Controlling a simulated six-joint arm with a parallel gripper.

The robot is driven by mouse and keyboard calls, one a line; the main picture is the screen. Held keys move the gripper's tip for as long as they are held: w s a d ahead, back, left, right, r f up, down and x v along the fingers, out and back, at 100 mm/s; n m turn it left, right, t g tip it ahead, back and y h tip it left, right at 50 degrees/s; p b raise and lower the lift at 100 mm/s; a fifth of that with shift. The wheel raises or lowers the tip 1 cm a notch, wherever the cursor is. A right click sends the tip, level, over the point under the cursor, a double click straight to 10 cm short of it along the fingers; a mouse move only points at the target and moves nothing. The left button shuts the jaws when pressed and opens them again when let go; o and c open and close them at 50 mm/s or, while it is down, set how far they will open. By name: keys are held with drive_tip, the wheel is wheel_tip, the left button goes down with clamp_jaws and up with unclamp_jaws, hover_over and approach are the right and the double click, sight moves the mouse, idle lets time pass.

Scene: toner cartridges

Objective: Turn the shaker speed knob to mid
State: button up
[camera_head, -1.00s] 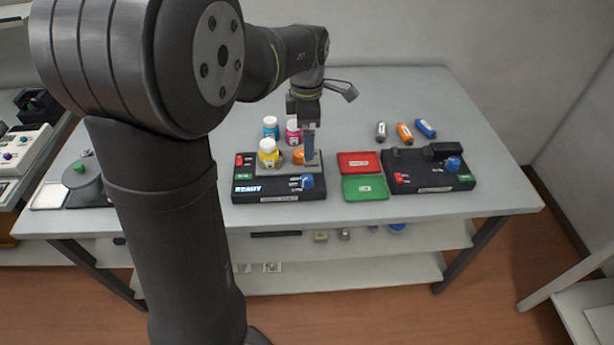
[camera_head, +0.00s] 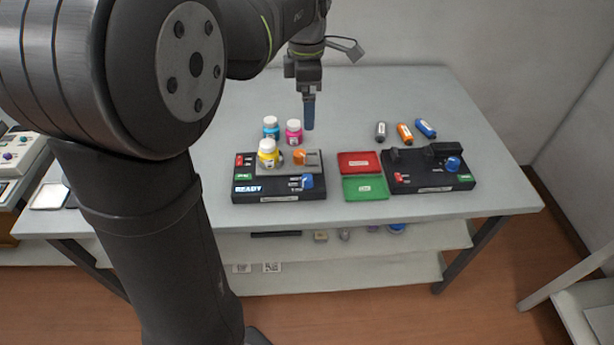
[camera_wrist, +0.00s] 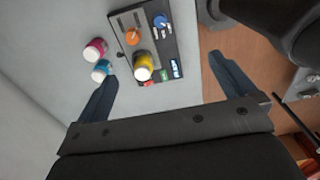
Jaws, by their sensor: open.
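The black shaker unit (camera_head: 275,194) with a lit "READY" display sits at the front middle of the table. Its blue knob (camera_head: 307,181) is at the front right and also shows in the wrist view (camera_wrist: 160,21). An orange clamp or knob (camera_head: 299,157) sits on its grey plate, beside a yellow bottle (camera_head: 267,154); in the wrist view the orange part (camera_wrist: 133,36) is left of the blue knob. My gripper (camera_head: 309,126) is in the air above and behind the unit, touching nothing. In the wrist view its fingers (camera_wrist: 170,85) are wide apart and empty.
Cyan (camera_head: 271,129) and magenta (camera_head: 293,132) bottles stand behind the unit. Red (camera_head: 359,162) and green (camera_head: 365,188) trays lie to its right, then a second black unit (camera_head: 430,180) with a blue knob. Three cartridges (camera_head: 404,133) lie behind that. The back of the table is clear.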

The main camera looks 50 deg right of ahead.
drive_tip(key=shift+r, duration=0.65)
